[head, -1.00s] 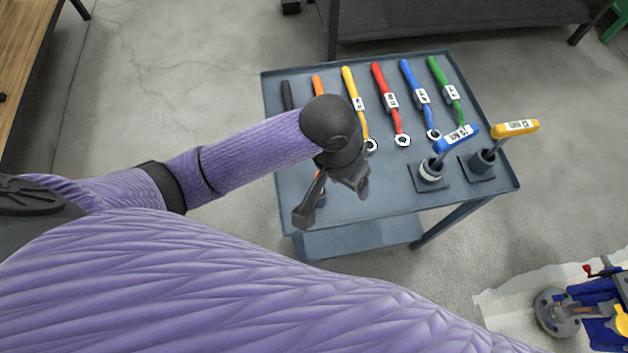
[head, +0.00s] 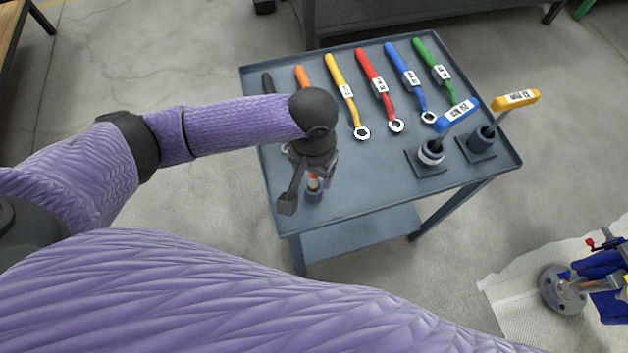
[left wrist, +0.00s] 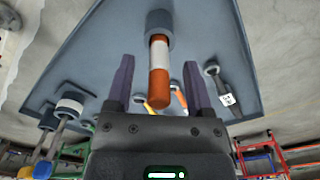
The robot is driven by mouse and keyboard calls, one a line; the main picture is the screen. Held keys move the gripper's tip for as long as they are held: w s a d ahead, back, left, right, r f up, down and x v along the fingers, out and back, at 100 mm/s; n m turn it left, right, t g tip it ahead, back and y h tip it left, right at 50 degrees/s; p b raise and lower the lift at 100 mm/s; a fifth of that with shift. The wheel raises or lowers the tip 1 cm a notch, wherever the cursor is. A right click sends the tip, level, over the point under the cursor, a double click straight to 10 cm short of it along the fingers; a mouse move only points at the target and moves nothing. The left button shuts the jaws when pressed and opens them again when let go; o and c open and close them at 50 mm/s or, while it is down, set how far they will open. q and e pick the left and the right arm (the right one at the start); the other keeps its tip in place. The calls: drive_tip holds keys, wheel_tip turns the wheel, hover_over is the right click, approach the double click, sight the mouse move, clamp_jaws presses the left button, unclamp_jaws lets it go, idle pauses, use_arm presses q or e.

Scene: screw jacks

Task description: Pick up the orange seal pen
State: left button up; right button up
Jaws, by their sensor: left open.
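The orange seal pen (head: 314,182), orange with a white band, stands in a small grey-blue holder (head: 313,196) near the front left of the grey-blue cart top. In the head view it is partly hidden by my left gripper (head: 305,186). In the left wrist view the pen (left wrist: 159,75) shows clearly, one end inside the holder (left wrist: 159,25). My left gripper (left wrist: 158,62) is open, with one finger on each side of the pen and visible gaps between. My right gripper is in neither view.
Several coloured wrenches, including a red one (head: 372,80), lie along the cart's (head: 360,205) back. A blue-handled tool (head: 455,115) and a yellow-handled tool (head: 515,100) stand in holders on the right. A blue and grey device (head: 590,285) sits on a white mat at lower right.

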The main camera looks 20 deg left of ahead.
use_arm(q)
drive_tip(key=shift+r, duration=0.1)
drive_tip(key=shift+c, duration=0.5)
clamp_jaws()
drive_tip(key=shift+r, duration=0.1)
